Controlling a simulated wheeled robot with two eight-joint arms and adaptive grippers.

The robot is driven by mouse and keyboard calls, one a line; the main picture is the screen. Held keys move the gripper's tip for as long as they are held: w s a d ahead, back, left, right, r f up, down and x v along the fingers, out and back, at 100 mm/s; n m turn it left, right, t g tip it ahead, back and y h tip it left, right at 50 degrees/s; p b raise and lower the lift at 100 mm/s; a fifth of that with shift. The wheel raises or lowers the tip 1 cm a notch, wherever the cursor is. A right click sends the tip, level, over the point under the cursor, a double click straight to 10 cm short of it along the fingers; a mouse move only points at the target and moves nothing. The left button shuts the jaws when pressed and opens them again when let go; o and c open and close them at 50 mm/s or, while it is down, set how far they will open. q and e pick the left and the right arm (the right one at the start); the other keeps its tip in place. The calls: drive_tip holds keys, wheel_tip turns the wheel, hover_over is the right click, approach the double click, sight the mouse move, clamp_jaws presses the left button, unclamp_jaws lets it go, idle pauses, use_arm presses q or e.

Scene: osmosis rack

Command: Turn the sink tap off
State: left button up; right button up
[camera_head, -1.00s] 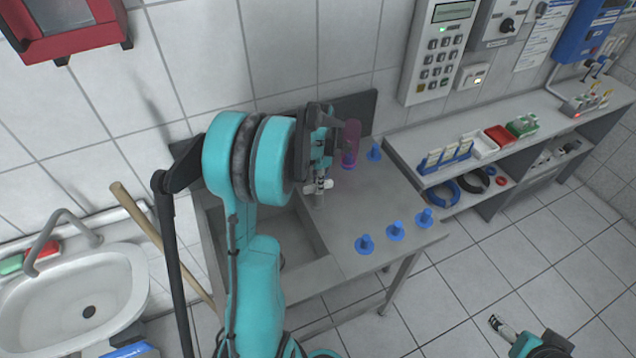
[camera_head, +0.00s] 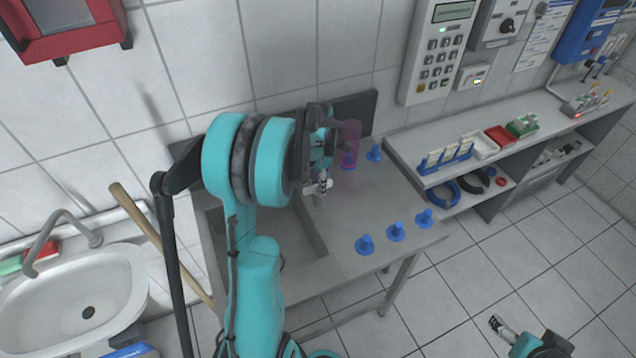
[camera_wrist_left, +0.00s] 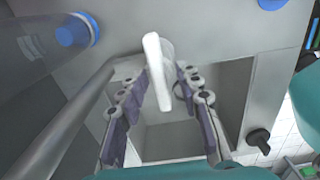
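The sink tap's white lever (camera_head: 317,188) shows by the right edge of the large grey sink (camera_head: 309,228) in the head view. My left gripper (camera_head: 325,182) is at the lever, its fingers partly hidden by my wrist. In the left wrist view the white lever (camera_wrist_left: 156,68) stands between the tips of my left gripper (camera_wrist_left: 164,84). The fingers are apart, one on each side; whether either touches it I cannot tell. A grey tap pipe (camera_wrist_left: 65,122) runs along the left. My right gripper (camera_head: 500,326) is low at the right, away from the sink, too small to read.
A translucent pink cylinder (camera_head: 351,140) stands just behind the left gripper. Several blue pegs (camera_head: 396,231) stand on the counter right of the sink. A white washbasin (camera_head: 70,300) with its own curved tap (camera_head: 45,243) is at the left. A wooden handle (camera_head: 150,225) leans between them.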

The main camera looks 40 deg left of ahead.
use_arm(q)
wheel_tip(320, 180, up, 12)
idle(0.6)
drive_tip(key=s+d+f+m+t+b, duration=0.3)
drive_tip(key=s+d+m, duration=0.3)
drive_tip(key=d+m, duration=0.5)
drive_tip(key=s+d+f+m+t+b, duration=0.4)
drive_tip(key=s+d+m, duration=0.3)
drive_tip(key=d+m, duration=0.5)
drive_tip(key=f+m, duration=0.1)
drive_tip(key=m, duration=0.6)
drive_tip(key=shift+d+b, duration=0.2)
drive_tip(key=shift+b, duration=0.1)
